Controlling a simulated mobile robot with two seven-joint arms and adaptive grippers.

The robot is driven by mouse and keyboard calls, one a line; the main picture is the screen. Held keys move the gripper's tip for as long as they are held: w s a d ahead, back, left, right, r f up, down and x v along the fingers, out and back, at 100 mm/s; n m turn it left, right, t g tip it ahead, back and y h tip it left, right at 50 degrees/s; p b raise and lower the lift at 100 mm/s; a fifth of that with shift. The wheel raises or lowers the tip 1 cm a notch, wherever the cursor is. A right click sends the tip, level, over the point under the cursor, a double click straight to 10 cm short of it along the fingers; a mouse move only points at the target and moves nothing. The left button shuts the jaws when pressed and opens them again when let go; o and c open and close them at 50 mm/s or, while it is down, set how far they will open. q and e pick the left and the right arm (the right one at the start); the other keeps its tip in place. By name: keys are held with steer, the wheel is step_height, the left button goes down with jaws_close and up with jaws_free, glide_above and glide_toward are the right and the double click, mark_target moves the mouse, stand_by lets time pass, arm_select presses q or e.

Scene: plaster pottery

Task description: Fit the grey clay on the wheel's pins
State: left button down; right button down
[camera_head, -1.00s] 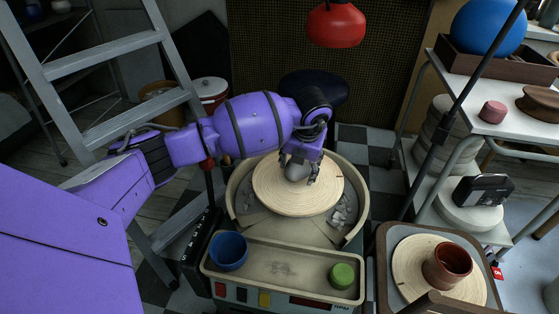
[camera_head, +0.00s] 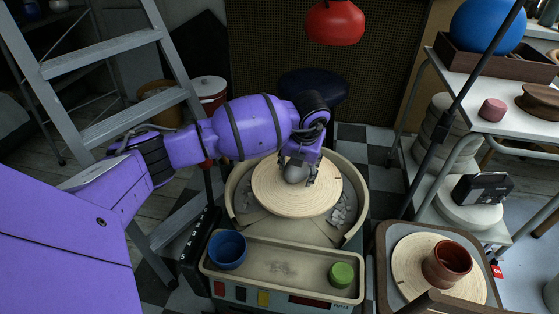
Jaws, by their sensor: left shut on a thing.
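My left gripper (camera_head: 298,179) is over the middle of the pottery wheel, pointing down, shut on the grey clay (camera_head: 295,174). The clay is a small rounded grey lump, partly hidden by the fingers. The wheel (camera_head: 270,198) is a round pale disc with fine rings, set in a beige splash pan (camera_head: 242,215). No pins show on the disc; the gripper and clay cover its middle. I cannot tell whether the clay touches the disc. My right gripper is not in view.
A tray (camera_head: 290,288) at the wheel's front holds a blue cup (camera_head: 228,249) and a green round piece (camera_head: 341,275). At right, a red-brown pot (camera_head: 447,264) stands on a round board. A ladder (camera_head: 110,129) stands left. A red lamp (camera_head: 335,22) hangs above.

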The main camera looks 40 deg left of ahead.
arm_select(q)
steer(key=shift+w+r, duration=0.1)
steer(key=shift+w, duration=0.05)
steer(key=shift+c, duration=2.4)
jaws_free()
steer(key=shift+f, duration=0.2)
steer(key=v, duration=1.2)
steer(key=shift+r, duration=0.15)
